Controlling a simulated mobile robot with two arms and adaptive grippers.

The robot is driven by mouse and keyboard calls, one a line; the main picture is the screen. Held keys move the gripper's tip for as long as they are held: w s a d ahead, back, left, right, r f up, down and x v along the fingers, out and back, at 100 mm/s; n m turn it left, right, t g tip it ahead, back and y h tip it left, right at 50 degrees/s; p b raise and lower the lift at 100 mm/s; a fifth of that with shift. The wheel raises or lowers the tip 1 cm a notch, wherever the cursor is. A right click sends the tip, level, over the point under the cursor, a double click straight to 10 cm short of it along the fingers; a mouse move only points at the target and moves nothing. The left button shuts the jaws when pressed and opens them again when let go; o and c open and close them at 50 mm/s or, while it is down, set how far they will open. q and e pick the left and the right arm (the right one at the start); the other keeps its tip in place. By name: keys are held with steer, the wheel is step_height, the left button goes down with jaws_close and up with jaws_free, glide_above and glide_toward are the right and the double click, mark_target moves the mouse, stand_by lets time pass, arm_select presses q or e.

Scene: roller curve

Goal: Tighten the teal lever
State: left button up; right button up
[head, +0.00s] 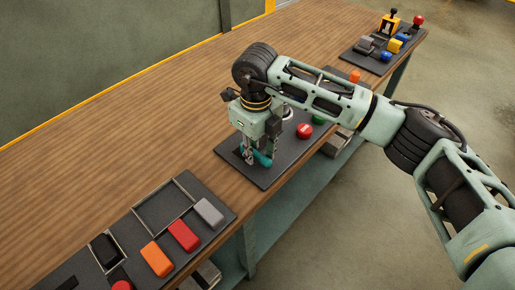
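The teal lever (263,159) is a small rounded handle on a dark panel (272,178) near the middle of the bench. My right gripper (255,158) points down right at the lever, with its fingers beside or around it. The fingers are small and overlap the lever, so I cannot tell whether they are closed on it. The gripper body and arm hide much of the panel. My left gripper is out of view.
A red knob (305,131) and a green one (318,119) share the panel, partly behind my arm. A nearer panel holds orange (156,259), red (184,235) and grey (209,212) blocks. The wooden bench top (120,140) is clear at left.

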mark_target(256, 153)
steer(key=shift+o, duration=0.3)
steer(key=shift+w+d+r, duration=0.1)
steer(key=shift+r, duration=0.15)
step_height(256, 153, up, 12)
steer(key=shift+f, duration=0.25)
